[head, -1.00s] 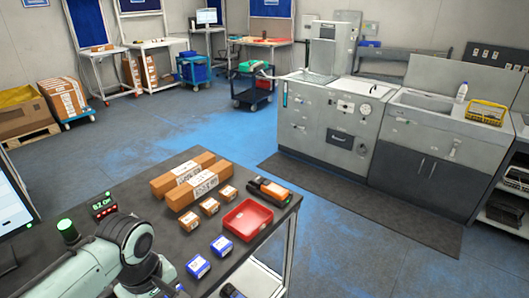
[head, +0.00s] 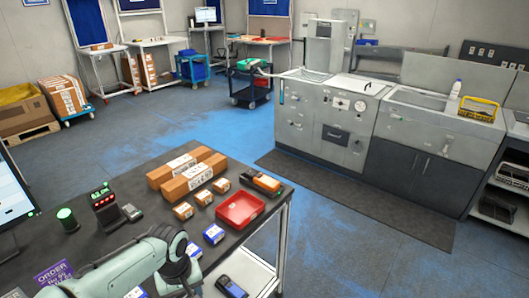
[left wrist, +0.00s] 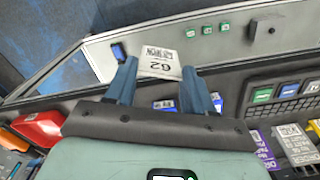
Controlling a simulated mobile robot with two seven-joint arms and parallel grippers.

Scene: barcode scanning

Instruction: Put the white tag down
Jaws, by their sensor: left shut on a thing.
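The white tag (left wrist: 160,62), printed with "62" and a line of text, is between the fingertips of my left gripper (left wrist: 158,72) in the left wrist view. The fingers are shut on it. Behind it in that view are the dark table's edge and a pale lower surface, and I cannot tell its height above them. In the head view my left arm reaches in from the bottom left over the near side of the table (head: 110,172). Its wrist hides the fingers and the tag there. My right gripper is not in view.
A red tray (head: 240,210), small brown boxes (head: 203,197), two long cartons (head: 188,174) and blue-white boxes (head: 214,233) stand on the table. A red-digit display (head: 104,198) and a green-topped beacon (head: 67,217) stand at left. A dark handheld device (head: 231,287) lies on the lower shelf.

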